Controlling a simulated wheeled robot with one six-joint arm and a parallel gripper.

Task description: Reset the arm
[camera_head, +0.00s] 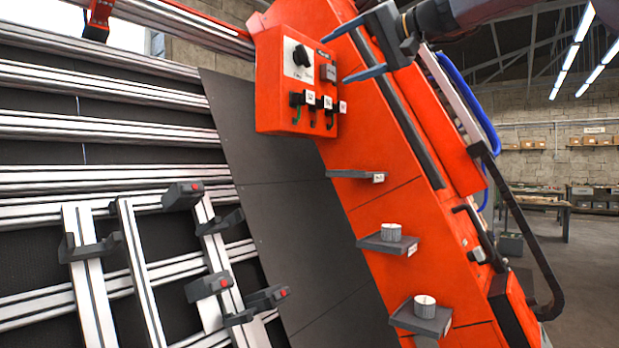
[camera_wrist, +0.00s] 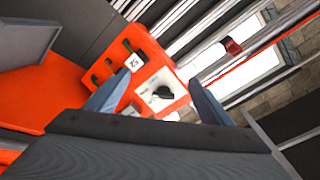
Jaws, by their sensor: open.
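My gripper (camera_head: 350,52) is at the top of the head view, beside and in front of the upper right of an orange control box (camera_head: 270,92). Its two blue-grey fingers are apart with nothing between them. In the wrist view my gripper (camera_wrist: 150,97) also shows open, and the control box (camera_wrist: 130,65) lies beyond the fingers. The box carries a black rotary knob (camera_head: 301,56) on a white plate and several black connectors with numbered tags. The knob also shows in the wrist view (camera_wrist: 162,93). I cannot tell the exact gap between fingers and box.
Small grey shelves stick out from the orange column. Two hold pale cylindrical pieces, the upper one (camera_head: 391,231) and the lower one (camera_head: 425,306). Aluminium rails with grey clamps (camera_head: 209,286) fill the left. A black hose (camera_head: 520,225) hangs right of the column. Open floor (camera_head: 585,265) lies farther right.

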